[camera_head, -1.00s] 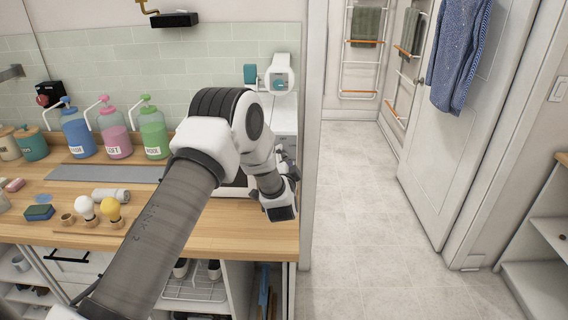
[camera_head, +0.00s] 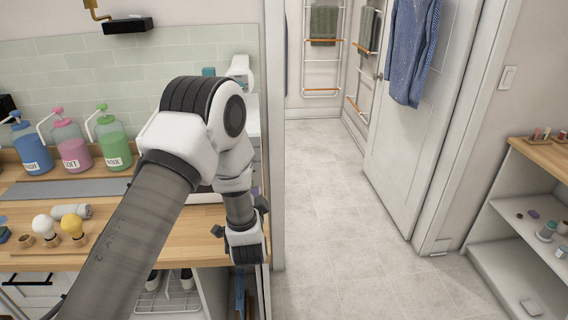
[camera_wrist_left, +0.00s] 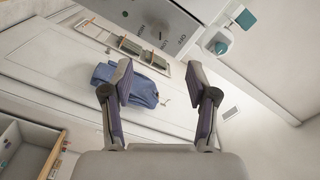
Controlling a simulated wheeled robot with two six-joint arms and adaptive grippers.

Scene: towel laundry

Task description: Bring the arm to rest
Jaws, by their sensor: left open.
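My left arm (camera_head: 132,238) comes in from the lower left in the head view and bends over the wooden counter. My left gripper (camera_head: 243,232) is at the counter's right end, partly hidden by the wrist. In the left wrist view its two fingers (camera_wrist_left: 158,90) are spread apart with nothing between them. Beyond them, a blue garment (camera_wrist_left: 130,84) hangs on the door, well away from the fingers. My right gripper is in neither view.
A white door (camera_head: 415,150) with the blue garment (camera_head: 411,50) stands right of the clear tiled floor (camera_head: 325,225). An open shelf (camera_head: 510,215) stands far right.

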